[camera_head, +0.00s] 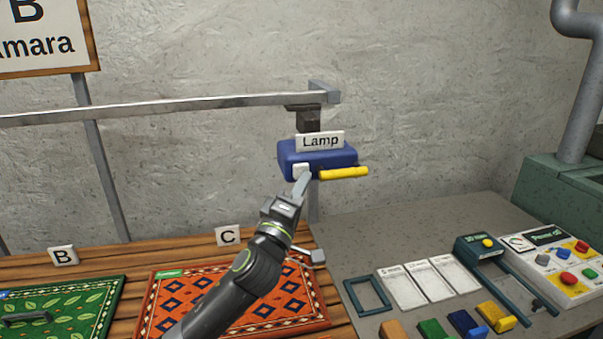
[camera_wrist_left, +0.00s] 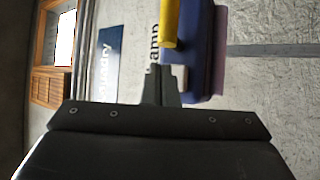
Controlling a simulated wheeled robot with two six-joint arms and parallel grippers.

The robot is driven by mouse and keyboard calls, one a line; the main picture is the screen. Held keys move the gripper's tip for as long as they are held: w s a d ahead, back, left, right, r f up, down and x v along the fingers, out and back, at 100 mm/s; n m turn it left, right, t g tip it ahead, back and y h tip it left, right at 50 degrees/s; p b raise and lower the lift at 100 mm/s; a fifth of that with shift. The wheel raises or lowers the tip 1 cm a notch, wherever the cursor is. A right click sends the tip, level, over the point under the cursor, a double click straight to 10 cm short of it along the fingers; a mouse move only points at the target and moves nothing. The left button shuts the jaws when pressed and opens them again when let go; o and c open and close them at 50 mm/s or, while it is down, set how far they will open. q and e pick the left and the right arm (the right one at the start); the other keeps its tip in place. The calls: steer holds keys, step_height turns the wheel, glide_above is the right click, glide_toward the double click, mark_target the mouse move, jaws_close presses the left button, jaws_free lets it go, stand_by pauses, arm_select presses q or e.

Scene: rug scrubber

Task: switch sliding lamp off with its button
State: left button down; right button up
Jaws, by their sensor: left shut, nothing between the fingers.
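The sliding lamp (camera_head: 318,156) is a blue box with a "Lamp" label, hung at the right end of a grey rail (camera_head: 170,107). It has a yellow handle (camera_head: 344,173) at its front right and a pale square button (camera_head: 301,170) at its front left. My left gripper (camera_head: 302,180) is shut and empty, its tips at the button's lower edge; whether they press it I cannot tell. In the left wrist view the shut fingers (camera_wrist_left: 161,85) point at the blue lamp (camera_wrist_left: 203,50), beside its yellow handle (camera_wrist_left: 169,22). My right gripper is not in view.
Below lie a green rug (camera_head: 60,308) and a red patterned rug (camera_head: 240,298) on a wooden table with B and C tags. At right, a grey counter holds white cards (camera_head: 428,281), coloured blocks and a button panel (camera_head: 560,262). A grey pipe (camera_head: 580,90) stands far right.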

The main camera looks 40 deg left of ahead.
arm_select(q)
steer(key=s+d+p, duration=0.1)
steer(key=s+d, duration=0.3)
steer(key=shift+d, duration=0.3)
stand_by(0.6)
